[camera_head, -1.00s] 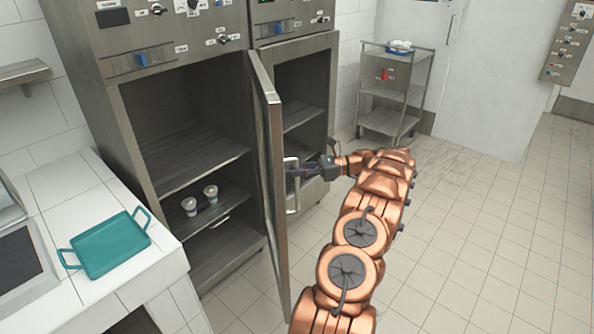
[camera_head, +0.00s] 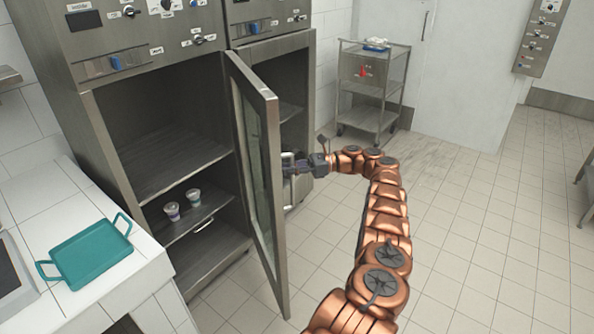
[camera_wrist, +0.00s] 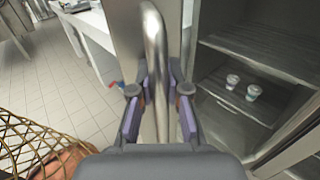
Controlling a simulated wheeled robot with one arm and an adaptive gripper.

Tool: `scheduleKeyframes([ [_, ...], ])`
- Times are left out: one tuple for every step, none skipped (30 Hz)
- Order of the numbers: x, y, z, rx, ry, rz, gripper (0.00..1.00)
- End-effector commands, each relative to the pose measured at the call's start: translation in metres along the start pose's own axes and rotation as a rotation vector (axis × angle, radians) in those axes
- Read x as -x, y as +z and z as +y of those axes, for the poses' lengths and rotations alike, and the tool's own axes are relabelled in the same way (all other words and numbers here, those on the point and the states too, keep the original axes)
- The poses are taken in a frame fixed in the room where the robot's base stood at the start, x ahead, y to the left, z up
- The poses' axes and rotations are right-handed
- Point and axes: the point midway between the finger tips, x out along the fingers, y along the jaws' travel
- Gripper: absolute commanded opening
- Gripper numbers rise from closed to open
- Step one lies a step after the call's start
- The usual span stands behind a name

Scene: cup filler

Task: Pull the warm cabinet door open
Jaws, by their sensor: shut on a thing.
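The warm cabinet door (camera_head: 272,190) is a steel-framed door with a glass pane, standing well open from the left cabinet (camera_head: 85,105). Its bar handle (camera_wrist: 155,60) runs upright between my fingers in the wrist view. My gripper (camera_wrist: 159,88) is shut on this handle, with a finger on each side of the bar. In the head view my gripper (camera_head: 294,168) is at the door's right face, and the handle is mostly hidden there. Two small cups (camera_head: 183,205) stand on a shelf inside the open cabinet.
A teal tray (camera_head: 90,255) lies on the white tiled counter (camera_head: 150,272) at the left. A second cabinet (camera_head: 290,85) stands behind the door, also showing its inside. A steel cart (camera_head: 370,95) stands at the back. The tiled floor (camera_head: 480,230) to the right is clear.

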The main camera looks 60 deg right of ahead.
Motion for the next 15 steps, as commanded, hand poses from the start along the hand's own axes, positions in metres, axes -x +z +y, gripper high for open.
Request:
scheduleKeyframes([
  [-0.002,0.009,-0.003,0.015,-0.008,-0.008,0.00],
  [-0.001,0.011,-0.002,0.018,-0.007,-0.012,0.00],
  [0.000,0.014,0.000,0.022,-0.006,-0.015,0.00],
  [0.002,0.016,0.002,0.023,-0.006,-0.016,0.00],
  [0.004,0.017,0.003,0.025,-0.007,-0.018,0.00],
  [0.007,0.019,0.006,0.028,-0.006,-0.020,0.00],
  [0.009,0.021,0.007,0.029,-0.005,-0.022,0.00],
  [0.010,0.022,0.009,0.030,-0.005,-0.024,0.00],
  [0.012,0.024,0.011,0.032,-0.005,-0.026,0.00],
  [0.014,0.025,0.012,0.034,-0.004,-0.027,0.00],
  [0.015,0.025,0.013,0.035,-0.003,-0.028,0.00],
  [0.016,0.026,0.014,0.036,-0.003,-0.029,0.00],
  [0.017,0.026,0.015,0.036,-0.003,-0.029,0.00],
  [0.018,0.026,0.016,0.037,-0.003,-0.029,0.00],
  [0.019,0.027,0.016,0.038,-0.003,-0.030,0.00],
])
